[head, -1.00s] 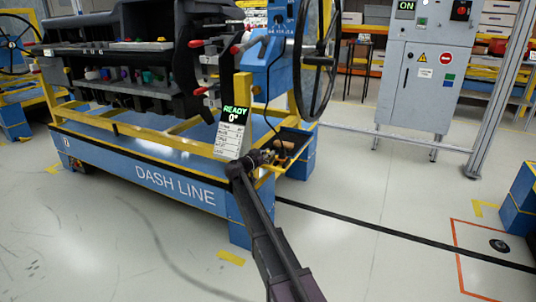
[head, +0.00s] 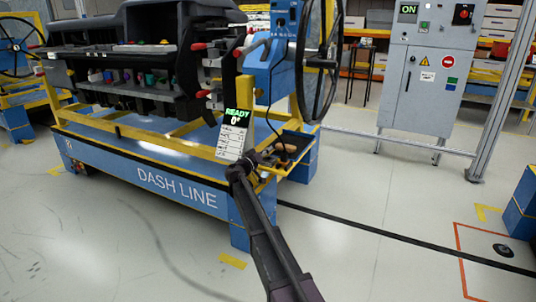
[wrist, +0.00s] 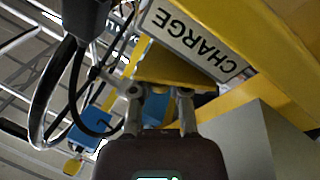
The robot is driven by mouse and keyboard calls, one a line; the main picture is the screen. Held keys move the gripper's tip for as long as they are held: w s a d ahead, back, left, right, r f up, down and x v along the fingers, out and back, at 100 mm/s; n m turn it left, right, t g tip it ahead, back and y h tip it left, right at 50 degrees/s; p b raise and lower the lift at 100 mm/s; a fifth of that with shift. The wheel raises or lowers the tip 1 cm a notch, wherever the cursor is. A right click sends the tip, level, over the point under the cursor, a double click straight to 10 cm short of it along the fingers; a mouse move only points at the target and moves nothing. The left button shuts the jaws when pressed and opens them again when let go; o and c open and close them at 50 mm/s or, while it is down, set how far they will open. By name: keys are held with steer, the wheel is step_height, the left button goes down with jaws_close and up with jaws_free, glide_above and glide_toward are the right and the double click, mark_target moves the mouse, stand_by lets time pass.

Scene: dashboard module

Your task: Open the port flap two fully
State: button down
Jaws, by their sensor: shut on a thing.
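My gripper (head: 253,160) is at the right end of the blue stand marked DASH LINE, beside the READY 0° sign (head: 236,121). In the wrist view its two grey fingers (wrist: 160,108) stand apart, by yellow metalwork under a CHARGE label (wrist: 198,42). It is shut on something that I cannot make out. The black dashboard module (head: 140,50) sits on the stand at the upper left, with small coloured parts in its openings. I cannot pick out port flap two in either view.
A small tray (head: 295,140) with orange-brown handles lies just right of my gripper. A grey cabinet (head: 425,80) marked ON is at the back right. Black cables hang near my fingers. The floor in front is open.

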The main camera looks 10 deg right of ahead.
steer(key=shift+w+a+r+n+t, duration=0.2)
steer(key=shift+w+n+t, duration=0.1)
steer(key=shift+n, duration=0.6)
steer(key=c, duration=0.6)
jaws_free()
steer(key=shift+s+m, duration=0.15)
steer(key=shift+m, duration=0.15)
